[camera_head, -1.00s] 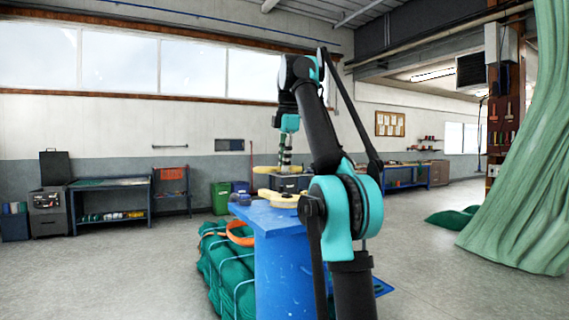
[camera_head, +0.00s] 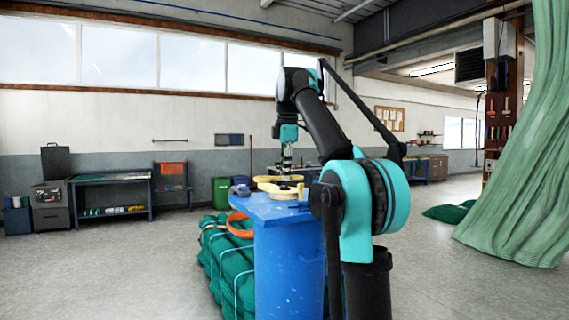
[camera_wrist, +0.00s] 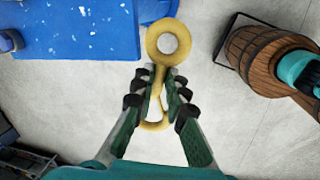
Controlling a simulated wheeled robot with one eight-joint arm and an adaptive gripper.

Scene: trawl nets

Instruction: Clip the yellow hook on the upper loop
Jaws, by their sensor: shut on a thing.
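The yellow hook (camera_wrist: 168,28) is between my gripper's fingers in the wrist view, with its round eye end pointing up in the picture and its curved end between the fingers. My gripper (camera_wrist: 158,80) is shut on its middle part. In the head view my gripper (camera_head: 287,166) is small and hangs at the end of my arm above the blue table; a yellow shape (camera_head: 285,190) shows just below it, and I cannot tell whether this is the held hook or another thing. I cannot make out the upper loop in either view.
The blue table (camera_head: 290,240) stands ahead, and its edge also shows at upper left in the wrist view (camera_wrist: 85,30). A wooden barrel (camera_wrist: 262,58) is at right. A green net (camera_head: 525,150) hangs at far right; bundled green netting (camera_head: 228,260) lies beside the table.

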